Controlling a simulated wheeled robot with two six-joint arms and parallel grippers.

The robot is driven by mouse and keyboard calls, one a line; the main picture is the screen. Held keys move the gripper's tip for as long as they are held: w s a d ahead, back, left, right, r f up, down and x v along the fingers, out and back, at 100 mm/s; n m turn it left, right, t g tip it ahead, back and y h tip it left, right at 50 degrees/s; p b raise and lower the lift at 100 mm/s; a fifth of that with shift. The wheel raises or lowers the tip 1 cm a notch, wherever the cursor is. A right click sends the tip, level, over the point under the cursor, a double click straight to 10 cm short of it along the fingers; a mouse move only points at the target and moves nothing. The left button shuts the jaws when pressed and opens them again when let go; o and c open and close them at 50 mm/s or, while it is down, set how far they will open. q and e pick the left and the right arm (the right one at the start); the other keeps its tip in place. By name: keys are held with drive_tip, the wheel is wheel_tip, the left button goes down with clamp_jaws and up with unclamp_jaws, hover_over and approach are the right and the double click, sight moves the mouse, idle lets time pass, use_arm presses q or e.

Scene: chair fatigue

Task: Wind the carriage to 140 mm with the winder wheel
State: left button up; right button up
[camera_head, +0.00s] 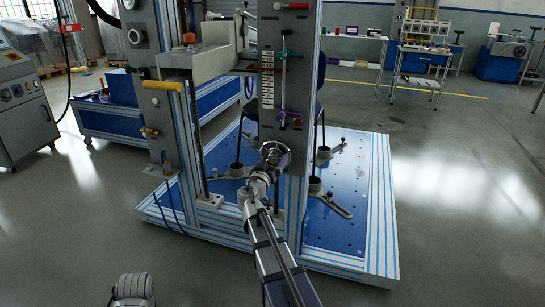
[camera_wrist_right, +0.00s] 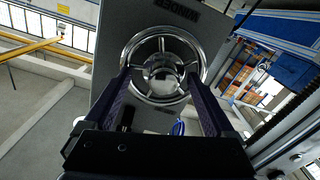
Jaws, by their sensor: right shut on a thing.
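The winder wheel (camera_head: 276,151) is a chrome spoked wheel on the front of the grey upright panel (camera_head: 291,60). In the right wrist view the wheel (camera_wrist_right: 163,66) faces me, under a dark label on its plate. The fingertips partly cover the wheel. A grey block that looks like the carriage (camera_head: 196,60) sits left of the panel. A scale strip (camera_head: 268,92) with a red bar (camera_head: 266,69) is on the panel; its numbers are too small to read.
The rig stands on a blue base plate (camera_head: 345,225) with several clamp feet. A yellow bar (camera_head: 162,85) and a blue cabinet (camera_head: 110,122) are at left. Shelves (camera_head: 350,36) and a trolley (camera_head: 420,62) stand at the back. The floor at right is clear.

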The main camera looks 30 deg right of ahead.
drive_tip(key=o, duration=0.9)
drive_tip(key=x, duration=0.2)
drive_tip(key=shift+w+d+r, duration=0.1)
drive_tip(key=shift+w+r, duration=0.05)
drive_tip(key=shift+w, duration=0.15)
drive_tip(key=shift+f+v, duration=0.2)
drive_tip(key=shift+v, duration=1)
drive_tip(key=shift+f+v, duration=0.2)
drive_tip(key=shift+v, duration=1)
drive_tip(key=shift+s+a, duration=0.35)
drive_tip(key=shift+s, duration=0.2)
drive_tip(key=n, duration=0.6)
drive_tip(key=shift+s+r+n, duration=0.2)
drive_tip(key=shift+n, duration=1)
drive_tip(key=n, duration=0.4)
drive_tip(key=shift+r+n+p, duration=0.2)
drive_tip(key=shift+n+p, duration=0.15)
drive_tip(key=shift+n, duration=0.05)
drive_tip(key=n, duration=0.3)
drive_tip(key=shift+a+r+n, duration=0.1)
drive_tip(key=shift+n, duration=0.2)
